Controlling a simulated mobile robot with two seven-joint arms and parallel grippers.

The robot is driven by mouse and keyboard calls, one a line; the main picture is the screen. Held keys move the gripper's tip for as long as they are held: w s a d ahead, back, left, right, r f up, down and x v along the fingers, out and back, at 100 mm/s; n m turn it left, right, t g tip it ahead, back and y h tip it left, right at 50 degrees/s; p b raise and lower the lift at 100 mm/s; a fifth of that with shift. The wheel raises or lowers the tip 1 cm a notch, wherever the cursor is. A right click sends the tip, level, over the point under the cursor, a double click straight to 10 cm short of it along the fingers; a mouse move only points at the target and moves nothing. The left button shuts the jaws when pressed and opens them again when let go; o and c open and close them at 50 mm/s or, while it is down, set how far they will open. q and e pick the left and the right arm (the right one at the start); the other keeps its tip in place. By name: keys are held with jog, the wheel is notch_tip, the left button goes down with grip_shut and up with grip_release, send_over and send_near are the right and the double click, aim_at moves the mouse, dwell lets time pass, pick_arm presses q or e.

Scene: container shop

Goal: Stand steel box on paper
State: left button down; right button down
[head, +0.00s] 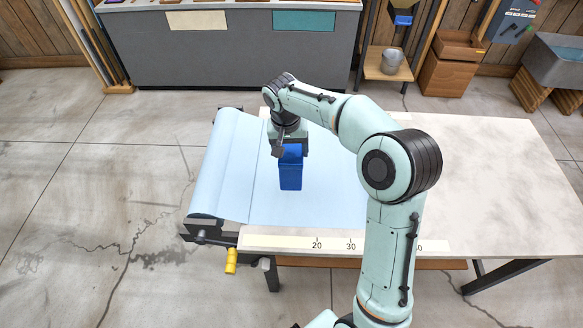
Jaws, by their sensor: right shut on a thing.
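A blue upright box (290,178), the only box at my gripper, is at the light blue paper (240,165) that covers the left part of the table. My right gripper (290,148) comes down from above and is shut on the top of the box. The box looks upright, with its lower part in front of the paper. I cannot tell whether its base touches the paper or is slightly above it. My gripper hides part of the box's top. My left gripper is not in view.
The pale tabletop (490,180) is bare to the right of my arm. A ruler strip (280,244) runs along the front edge. A roller with a yellow handle (231,261) is at the left end. A grey counter (230,50) stands behind, across open floor.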

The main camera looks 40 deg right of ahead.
notch_tip(320, 180, down, 2)
jog(key=shift+w+f, duration=0.1)
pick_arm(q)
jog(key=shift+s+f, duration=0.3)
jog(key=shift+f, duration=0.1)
pick_arm(e)
jog(key=shift+f, duration=2.9)
pick_arm(q)
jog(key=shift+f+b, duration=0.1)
jog(key=shift+b, duration=0.2)
pick_arm(e)
jog(key=shift+f, duration=0.1)
jog(key=shift+c, duration=0.3)
grip_release()
jog(key=shift+f, duration=0.1)
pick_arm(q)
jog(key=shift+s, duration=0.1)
